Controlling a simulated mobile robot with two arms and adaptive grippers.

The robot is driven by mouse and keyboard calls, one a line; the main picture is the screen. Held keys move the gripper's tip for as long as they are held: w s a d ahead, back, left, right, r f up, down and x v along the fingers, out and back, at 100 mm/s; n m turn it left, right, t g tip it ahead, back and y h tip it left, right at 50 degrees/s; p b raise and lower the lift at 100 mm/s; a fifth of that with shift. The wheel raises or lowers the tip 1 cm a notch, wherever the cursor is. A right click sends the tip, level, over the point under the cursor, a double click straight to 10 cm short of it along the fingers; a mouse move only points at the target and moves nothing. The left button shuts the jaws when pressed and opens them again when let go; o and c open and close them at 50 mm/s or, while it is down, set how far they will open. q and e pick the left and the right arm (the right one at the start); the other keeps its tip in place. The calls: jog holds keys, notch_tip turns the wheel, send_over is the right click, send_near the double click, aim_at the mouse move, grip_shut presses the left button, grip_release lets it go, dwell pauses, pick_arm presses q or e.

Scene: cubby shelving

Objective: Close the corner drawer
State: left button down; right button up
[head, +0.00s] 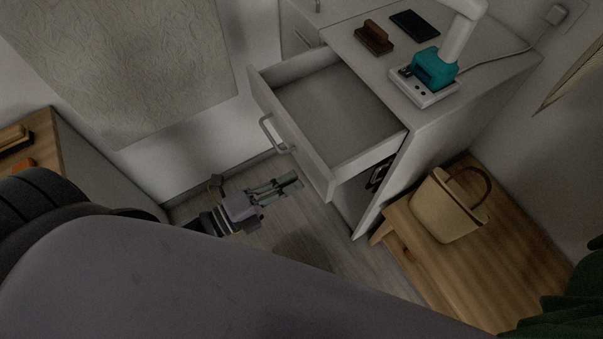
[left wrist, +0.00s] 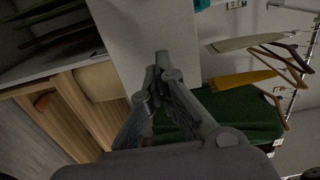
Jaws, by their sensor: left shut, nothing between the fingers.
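The corner drawer (head: 330,111) is pulled well out of the white cabinet (head: 460,110) in the head view. It looks empty, and its front (head: 292,140) carries a grey bar handle (head: 273,134). My left gripper (head: 290,184) is below and in front of the drawer front, low over the floor and apart from the handle. In the left wrist view my left gripper (left wrist: 160,72) has its fingers together with nothing between them. The drawer handle cannot be made out in the left wrist view. My right gripper does not show in either view.
A teal and white device (head: 433,70), a brown holder (head: 374,37) and a black pad (head: 414,25) are on the cabinet top. A wooden bench (head: 500,262) with a beige basket (head: 445,207) stands at the right. Grey floor (head: 325,262) is open below the drawer.

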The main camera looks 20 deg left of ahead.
aim_at(313, 172)
pick_arm(q)
jog(key=shift+x, duration=1.55)
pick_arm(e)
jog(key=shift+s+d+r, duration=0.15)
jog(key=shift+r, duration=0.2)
